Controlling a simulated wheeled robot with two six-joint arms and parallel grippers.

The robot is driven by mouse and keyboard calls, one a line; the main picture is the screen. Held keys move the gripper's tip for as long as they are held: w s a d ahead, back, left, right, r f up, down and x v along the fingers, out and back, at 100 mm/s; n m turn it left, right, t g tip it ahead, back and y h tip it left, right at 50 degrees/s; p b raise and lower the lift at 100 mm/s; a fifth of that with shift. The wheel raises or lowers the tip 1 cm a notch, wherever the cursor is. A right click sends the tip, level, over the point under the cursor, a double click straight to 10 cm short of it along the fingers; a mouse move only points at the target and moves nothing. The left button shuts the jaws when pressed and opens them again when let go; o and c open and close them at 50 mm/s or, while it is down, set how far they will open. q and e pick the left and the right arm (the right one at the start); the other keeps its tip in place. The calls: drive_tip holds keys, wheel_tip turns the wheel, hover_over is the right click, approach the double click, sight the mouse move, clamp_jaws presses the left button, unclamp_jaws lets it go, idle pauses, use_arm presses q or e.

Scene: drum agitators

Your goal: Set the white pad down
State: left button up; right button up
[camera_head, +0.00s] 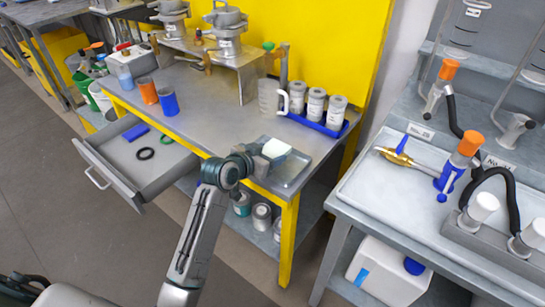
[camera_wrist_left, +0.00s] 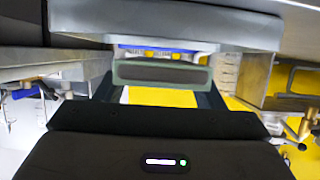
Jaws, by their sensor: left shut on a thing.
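The white pad (camera_head: 276,147) is at the left gripper's tip in the head view, over the far-left part of a shallow grey metal tray (camera_head: 291,176) on the bench's right end. My left gripper (camera_head: 263,152) reaches in over the bench's front edge and is shut on the pad. In the left wrist view a shaded, grey-green block (camera_wrist_left: 162,73), seemingly the pad, sits between the dark fingers (camera_wrist_left: 160,88). I cannot tell whether the pad touches the tray. My right gripper is not in view.
A blue rack (camera_head: 318,124) of grey-white jars and a clear jug (camera_head: 268,98) stand behind the tray. An open drawer (camera_head: 130,165) juts out at the left. A second bench (camera_head: 395,190) with cables and orange-capped fittings stands right, across a gap.

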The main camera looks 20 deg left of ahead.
use_arm(q)
drive_tip(key=shift+w+d+f, duration=0.15)
drive_tip(key=shift+w+d, duration=0.05)
drive_tip(key=shift+w, duration=0.85)
drive_tip(key=shift+f, duration=1.75)
drive_tip(key=shift+f, duration=0.1)
drive_tip(key=o, duration=1)
